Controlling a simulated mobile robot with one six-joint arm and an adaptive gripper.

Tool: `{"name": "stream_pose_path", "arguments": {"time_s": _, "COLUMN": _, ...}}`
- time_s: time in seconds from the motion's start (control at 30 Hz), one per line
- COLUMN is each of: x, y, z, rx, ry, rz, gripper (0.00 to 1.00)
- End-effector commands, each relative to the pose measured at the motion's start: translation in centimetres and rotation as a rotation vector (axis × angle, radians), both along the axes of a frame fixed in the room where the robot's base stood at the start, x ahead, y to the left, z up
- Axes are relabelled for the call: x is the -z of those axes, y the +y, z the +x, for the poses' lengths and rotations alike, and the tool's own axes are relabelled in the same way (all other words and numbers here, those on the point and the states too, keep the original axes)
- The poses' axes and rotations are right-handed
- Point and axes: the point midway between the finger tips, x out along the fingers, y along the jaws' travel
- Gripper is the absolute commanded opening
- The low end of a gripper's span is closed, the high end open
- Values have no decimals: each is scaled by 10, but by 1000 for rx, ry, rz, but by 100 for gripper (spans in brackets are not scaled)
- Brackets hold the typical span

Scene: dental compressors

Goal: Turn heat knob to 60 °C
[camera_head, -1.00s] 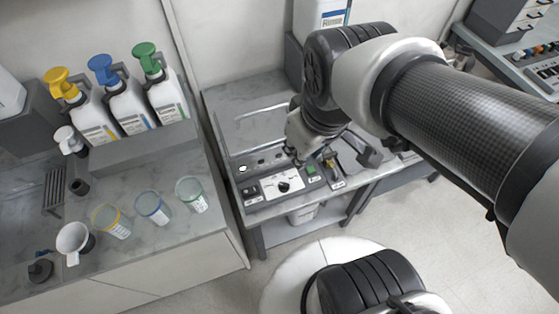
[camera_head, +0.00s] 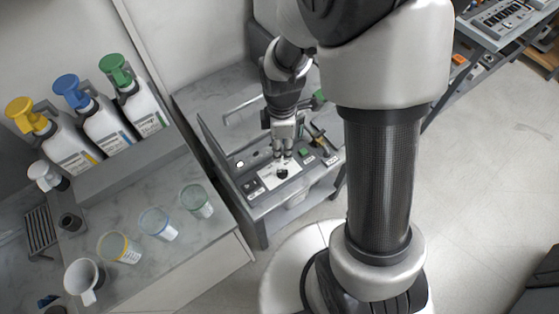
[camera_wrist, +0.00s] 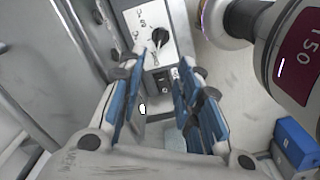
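The heat knob (camera_head: 282,173) is a small black dial on a white plate at the front of the control panel. In the wrist view the black knob (camera_wrist: 160,36) shows at the top centre on its white plate, with a pale pointer mark. The scale figures are too small to read. My gripper (camera_head: 283,152) points down just behind the knob, near the panel, apart from it in the wrist view. Its two blue-padded fingers (camera_wrist: 154,86) are spread with a gap between them and nothing held.
A green switch (camera_head: 304,152) lies to the right of the knob and a dark switch (camera_head: 250,186) to its left. A grey bar handle (camera_head: 240,112) stands behind. Several cups and pump bottles stand on the left counter (camera_head: 185,240).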

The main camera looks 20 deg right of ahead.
Motion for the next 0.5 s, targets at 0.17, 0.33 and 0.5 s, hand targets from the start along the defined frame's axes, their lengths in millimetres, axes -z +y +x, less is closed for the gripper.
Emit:
{"name": "stream_pose_path", "arguments": {"time_s": 0.17, "x": 45, "y": 0, "z": -1, "rx": 1, "ry": 5, "rz": 0, "gripper": 32}}
{"name": "stream_pose_path", "arguments": {"time_s": 0.33, "x": 82, "y": 0, "z": -2, "rx": 1, "ry": 5, "rz": 0, "gripper": 32}}
{"name": "stream_pose_path", "arguments": {"time_s": 0.5, "x": 113, "y": 0, "z": -1, "rx": 2, "ry": 3, "rz": 0, "gripper": 32}}
